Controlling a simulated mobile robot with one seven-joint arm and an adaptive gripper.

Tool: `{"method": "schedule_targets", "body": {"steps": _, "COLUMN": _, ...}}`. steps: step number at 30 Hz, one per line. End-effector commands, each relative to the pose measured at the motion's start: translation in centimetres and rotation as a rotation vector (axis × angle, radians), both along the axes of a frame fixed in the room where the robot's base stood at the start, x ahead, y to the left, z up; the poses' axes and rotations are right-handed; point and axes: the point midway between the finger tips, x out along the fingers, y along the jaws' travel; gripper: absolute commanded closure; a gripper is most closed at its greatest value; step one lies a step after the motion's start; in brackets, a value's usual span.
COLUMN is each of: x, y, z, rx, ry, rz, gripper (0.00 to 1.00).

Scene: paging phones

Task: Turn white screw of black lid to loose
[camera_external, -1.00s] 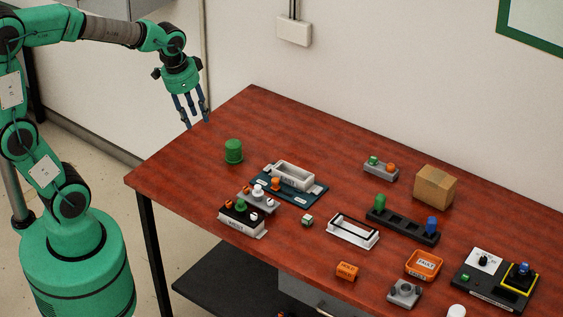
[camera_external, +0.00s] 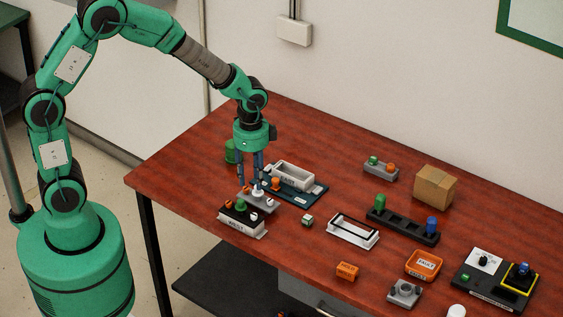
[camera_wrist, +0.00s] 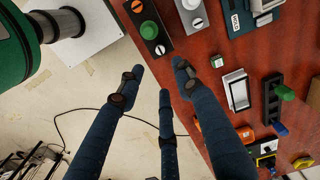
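The black lid (camera_external: 232,213) lies on a white labelled box (camera_external: 240,230) at the table's left front. It carries a green knob (camera_external: 241,205), an orange screw (camera_external: 227,204) and a white slotted screw (camera_external: 254,216). In the wrist view the black lid (camera_wrist: 147,16) shows at the top, with the white screw (camera_wrist: 160,49) at its lower end. My gripper (camera_external: 252,184) points down above the grey plate just behind the lid. In the wrist view its fingers (camera_wrist: 158,78) are spread with nothing between them. The gripper is apart from the white screw.
A grey plate (camera_external: 245,198) with a white knob (camera_external: 258,191) stands close behind the lid. A dark blue base (camera_external: 312,194) with a white tray (camera_external: 293,175) is beside it. A green cylinder (camera_external: 231,150) stands behind my fingers. The table's left front corner is bare.

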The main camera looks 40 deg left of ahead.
Motion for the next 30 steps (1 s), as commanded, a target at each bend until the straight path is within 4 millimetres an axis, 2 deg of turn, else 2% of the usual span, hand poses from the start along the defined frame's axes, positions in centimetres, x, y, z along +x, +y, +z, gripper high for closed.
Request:
{"method": "schedule_targets", "body": {"steps": 10, "x": 0.0, "y": 0.0, "z": -0.1, "rx": 0.000, "ry": 0.000, "rz": 0.002, "gripper": 0.65}}
{"method": "schedule_targets", "body": {"steps": 16, "x": 0.0, "y": 0.1, "z": -1.3, "rx": 0.000, "ry": 0.000, "rz": 0.003, "gripper": 0.65}}
{"method": "schedule_targets", "body": {"steps": 20, "x": 0.0, "y": 0.1, "z": -2.7, "rx": 0.001, "ry": 0.001, "rz": 0.003, "gripper": 0.65}}
{"method": "schedule_targets", "body": {"steps": 30, "x": 0.0, "y": 0.1, "z": -8.1, "rx": 0.001, "ry": 0.001, "rz": 0.003, "gripper": 0.65}}
